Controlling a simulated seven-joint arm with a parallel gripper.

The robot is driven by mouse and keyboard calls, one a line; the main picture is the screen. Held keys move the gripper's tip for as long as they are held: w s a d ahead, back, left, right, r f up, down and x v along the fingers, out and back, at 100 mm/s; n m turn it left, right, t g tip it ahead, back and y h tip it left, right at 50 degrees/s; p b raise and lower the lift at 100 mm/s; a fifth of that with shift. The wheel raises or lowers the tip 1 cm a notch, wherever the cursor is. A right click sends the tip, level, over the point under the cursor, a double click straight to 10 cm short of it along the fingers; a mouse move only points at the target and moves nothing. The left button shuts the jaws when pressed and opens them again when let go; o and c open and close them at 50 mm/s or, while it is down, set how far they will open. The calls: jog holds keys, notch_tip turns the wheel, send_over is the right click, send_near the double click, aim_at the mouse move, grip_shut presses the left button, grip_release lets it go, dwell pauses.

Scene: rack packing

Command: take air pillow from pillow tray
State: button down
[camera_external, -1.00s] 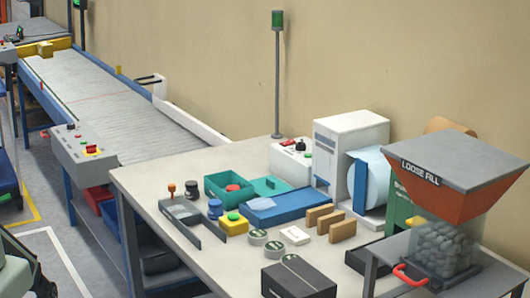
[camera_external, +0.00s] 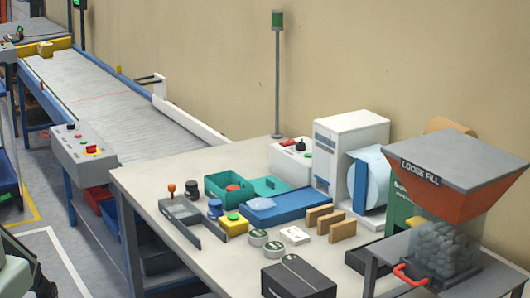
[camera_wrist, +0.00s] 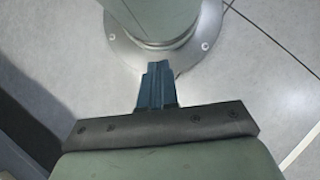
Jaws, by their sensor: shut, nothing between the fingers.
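My gripper (camera_wrist: 158,88) shows in the wrist view with its blue fingers together and nothing between them. It points at a pale tiled floor and a round bolted base plate, away from the bench. My gripper is not visible in the external view. A shallow blue tray (camera_external: 290,206), which looks like the pillow tray, lies on the bench in front of the white machine. A pale blue piece (camera_external: 262,203) at its left end may be an air pillow; it is too small to be sure.
The white machine (camera_external: 348,140) with a film roll stands behind the tray. Teal boxes (camera_external: 228,186), brown blocks (camera_external: 342,231), tape rolls (camera_external: 257,237) and a black box (camera_external: 300,278) surround it. The loose-fill hopper (camera_external: 450,175) stands at right.

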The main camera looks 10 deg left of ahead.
jog(key=c, duration=1.8)
grip_release()
jog(key=shift+c, duration=0.2)
jog(key=o, duration=1.6)
jog(key=shift+c, duration=0.2)
